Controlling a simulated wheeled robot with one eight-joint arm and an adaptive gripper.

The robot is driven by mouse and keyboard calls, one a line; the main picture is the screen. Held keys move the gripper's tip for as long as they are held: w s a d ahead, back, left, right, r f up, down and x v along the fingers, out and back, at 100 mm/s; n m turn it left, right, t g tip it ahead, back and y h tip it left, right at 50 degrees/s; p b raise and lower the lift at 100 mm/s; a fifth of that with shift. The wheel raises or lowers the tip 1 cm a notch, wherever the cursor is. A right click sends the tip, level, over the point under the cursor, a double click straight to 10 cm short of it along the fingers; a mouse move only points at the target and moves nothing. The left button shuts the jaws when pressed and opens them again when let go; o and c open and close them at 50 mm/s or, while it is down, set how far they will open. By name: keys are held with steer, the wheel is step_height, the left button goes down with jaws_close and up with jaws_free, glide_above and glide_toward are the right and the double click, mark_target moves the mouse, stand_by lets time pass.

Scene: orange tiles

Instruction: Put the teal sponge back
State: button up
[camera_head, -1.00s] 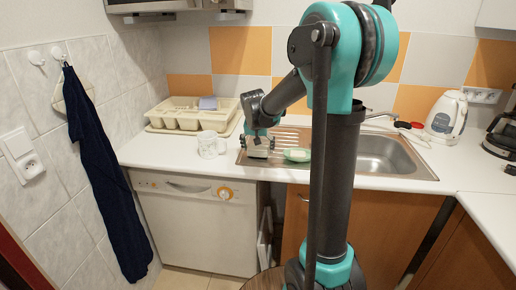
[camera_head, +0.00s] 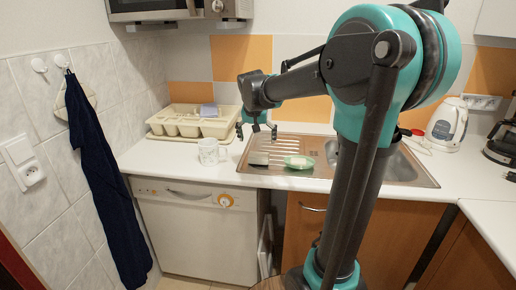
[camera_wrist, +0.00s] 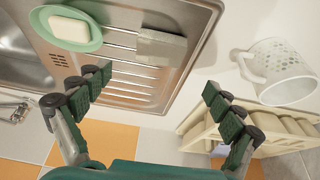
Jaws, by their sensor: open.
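A dull grey-green block (camera_head: 259,158), which looks like the teal sponge, lies on the ribbed drainboard at the sink's left end. In the wrist view the block (camera_wrist: 161,47) lies flat beside the green soap dish (camera_wrist: 75,40), with a cream soap bar (camera_wrist: 70,29) in it. The dish (camera_head: 299,162) is just right of the block in the head view. My gripper (camera_head: 257,129) is open and empty above the drainboard, apart from the block. Its two spread fingers (camera_wrist: 155,85) show in the wrist view with nothing between them.
A white mug (camera_head: 208,152) stands left of the sink (camera_head: 400,168). A cream dish rack (camera_head: 180,125) holding a bluish item (camera_head: 208,110) is behind it. A kettle (camera_head: 447,122) and coffee maker (camera_head: 501,140) stand at the right. The counter's front left is clear.

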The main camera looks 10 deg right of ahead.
steer(key=shift+n+y, duration=0.4)
steer(key=shift+n, duration=0.5)
steer(key=s+d+f, duration=0.1)
steer(key=s+f, duration=0.2)
steer(key=s, duration=0.1)
steer(key=s+d+f, duration=0.1)
steer(key=s+f, duration=0.2)
steer(key=s, duration=0.2)
steer(key=s+d+f, duration=0.2)
steer(key=s+f, duration=0.1)
steer(key=s, duration=0.1)
steer(key=shift+s+f, duration=0.3)
steer(key=shift+f, duration=0.05)
steer(key=s+d+f+n, duration=0.1)
steer(key=s+f, duration=0.9)
steer(key=s, duration=0.3)
steer(key=shift+n+y, duration=0.3)
steer(key=shift+n, duration=0.1)
